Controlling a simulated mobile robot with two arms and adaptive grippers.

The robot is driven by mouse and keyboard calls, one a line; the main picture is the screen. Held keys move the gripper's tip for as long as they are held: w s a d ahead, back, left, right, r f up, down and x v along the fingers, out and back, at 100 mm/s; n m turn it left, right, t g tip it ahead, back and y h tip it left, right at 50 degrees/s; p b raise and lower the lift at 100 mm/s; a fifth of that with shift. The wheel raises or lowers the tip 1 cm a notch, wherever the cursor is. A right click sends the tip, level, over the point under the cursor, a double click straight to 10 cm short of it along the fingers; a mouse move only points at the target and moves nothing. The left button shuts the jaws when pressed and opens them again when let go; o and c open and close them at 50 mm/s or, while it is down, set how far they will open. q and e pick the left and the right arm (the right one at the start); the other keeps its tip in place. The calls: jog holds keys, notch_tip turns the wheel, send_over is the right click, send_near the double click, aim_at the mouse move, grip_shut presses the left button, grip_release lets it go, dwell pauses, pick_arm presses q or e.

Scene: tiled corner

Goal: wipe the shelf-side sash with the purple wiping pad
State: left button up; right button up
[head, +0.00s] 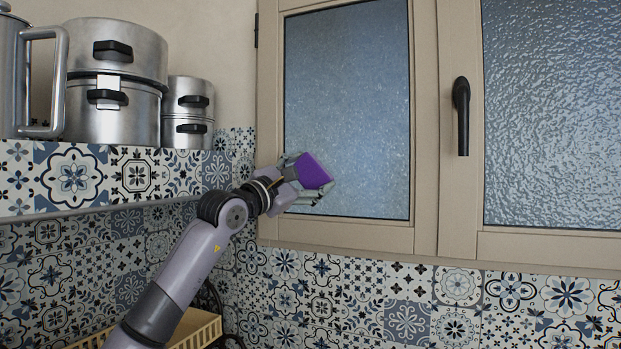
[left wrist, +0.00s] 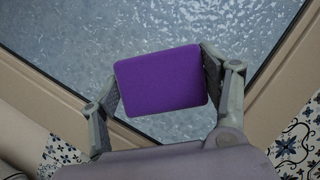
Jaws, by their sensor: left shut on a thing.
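The purple wiping pad (head: 313,171) is held by my left gripper (head: 306,178) in front of the lower left part of the shelf-side sash (head: 350,100). In the left wrist view the pad (left wrist: 160,80) sits between the two fingers of my left gripper (left wrist: 165,95), with the sash glass (left wrist: 150,20) behind it. I cannot tell whether the pad touches the glass. The sash is the left one, with a beige frame and frosted glass. My right gripper is not in view.
A tiled shelf (head: 100,178) at the left bears steel pots (head: 115,85) and a steel jug (head: 30,70). A second frosted sash (head: 555,110) with a black handle (head: 461,115) is at the right. A yellowish crate (head: 200,330) stands low behind my left arm.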

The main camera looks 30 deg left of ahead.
pick_arm(q)
jog(key=s+b, duration=0.1)
jog(key=s, duration=0.1)
jog(key=s+b, duration=0.2)
jog(key=shift+s+d, duration=0.2)
jog(key=shift+s, duration=0.4)
jog(key=shift+s, duration=0.1)
jog(key=s+b, duration=0.1)
jog(key=s, duration=0.2)
jog(key=shift+d+b, duration=0.1)
jog(key=shift+b, duration=0.25)
jog(key=shift+w, duration=0.15)
